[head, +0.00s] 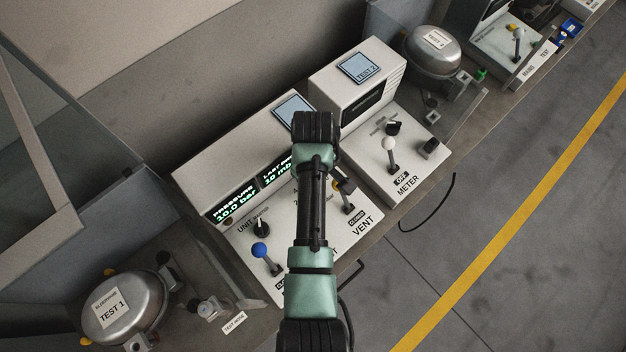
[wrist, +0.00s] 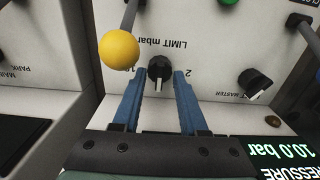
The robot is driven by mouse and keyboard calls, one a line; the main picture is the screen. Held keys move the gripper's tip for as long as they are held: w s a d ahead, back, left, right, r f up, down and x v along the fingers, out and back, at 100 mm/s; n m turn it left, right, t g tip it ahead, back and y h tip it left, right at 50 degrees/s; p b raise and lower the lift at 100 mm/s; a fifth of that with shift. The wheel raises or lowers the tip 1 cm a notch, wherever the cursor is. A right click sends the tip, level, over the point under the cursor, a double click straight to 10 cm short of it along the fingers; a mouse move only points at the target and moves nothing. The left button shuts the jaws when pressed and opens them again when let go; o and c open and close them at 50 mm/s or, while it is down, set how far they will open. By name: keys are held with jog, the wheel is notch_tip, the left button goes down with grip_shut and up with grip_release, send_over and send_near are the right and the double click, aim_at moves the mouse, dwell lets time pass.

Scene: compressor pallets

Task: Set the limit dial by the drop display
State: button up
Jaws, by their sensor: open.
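The limit dial (wrist: 159,68) is a black knob under the upside-down "LIMIT mbar" lettering in the wrist view. Its white mark points toward the bottom of that picture. A "2" is printed to its right. My gripper (wrist: 160,77) is open, with one blue finger on each side of the dial; I cannot tell whether they touch it. The drop display (head: 276,173) is lit green in the head view and reads "LAST DR…" and "10 mb…", its right end hidden by my arm. My arm also hides the limit dial and gripper there.
A yellow lever knob (wrist: 119,50) stands close beside the left finger. The unit master dial (wrist: 255,84) is to the right. The pressure display (head: 235,203) reads 10.0 bar. A blue-knobbed lever (head: 260,250) and a white-knobbed lever (head: 389,144) flank my arm.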

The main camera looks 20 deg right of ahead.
grip_shut()
jog(key=shift+m, duration=0.3)
jog(key=shift+r+m+p, duration=0.15)
jog(key=shift+m+p, duration=0.6)
jog(key=shift+m, duration=0.15)
jog(key=m+p, duration=0.2)
jog(key=m, duration=0.3)
jog(key=m+p, duration=0.1)
jog(key=m, duration=0.3)
jog(key=shift+w+m, duration=0.1)
jog(key=shift+m, duration=0.3)
jog(key=shift+m+p, duration=0.5)
jog(key=shift+m, duration=1.3)
